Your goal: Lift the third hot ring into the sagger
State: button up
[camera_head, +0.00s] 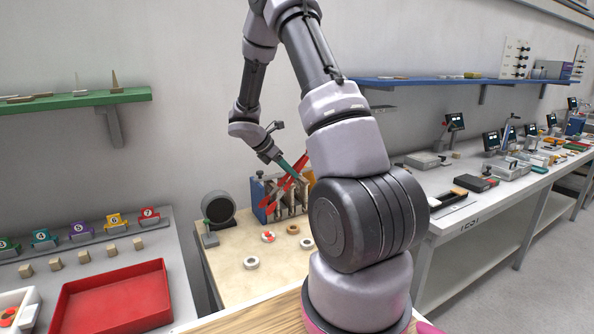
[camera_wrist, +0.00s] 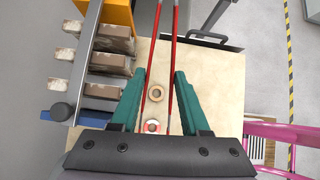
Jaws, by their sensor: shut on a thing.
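My gripper (camera_wrist: 160,78) is closed on long red tongs (camera_wrist: 173,45), which lie between its green fingers and reach forward. The tongs (camera_head: 272,201) also show in the head view, slanting down in front of the furnace. On the cream board below, a tan ring (camera_wrist: 155,92) lies near a pale round piece with red in it (camera_wrist: 152,127). In the head view these appear as a brown ring (camera_head: 293,230) and a red-and-white round piece (camera_head: 268,237). I cannot tell which is the sagger. No ring is clearly seen in the tong tips, which are cut off in the wrist view.
The furnace (camera_head: 261,203) stands at the back of the board; its brown blocks (camera_wrist: 110,63) show in the wrist view. A dark round device (camera_head: 218,209) stands left, a red tray (camera_head: 115,298) farther left.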

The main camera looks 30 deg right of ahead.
notch_tip(320, 180, down, 10)
jog(key=shift+s+d+f, duration=0.15)
jog(key=shift+s+d, duration=0.05)
jog(key=shift+d, duration=0.15)
dwell(0.7)
grip_shut()
notch_tip(320, 180, up, 12)
dwell(0.8)
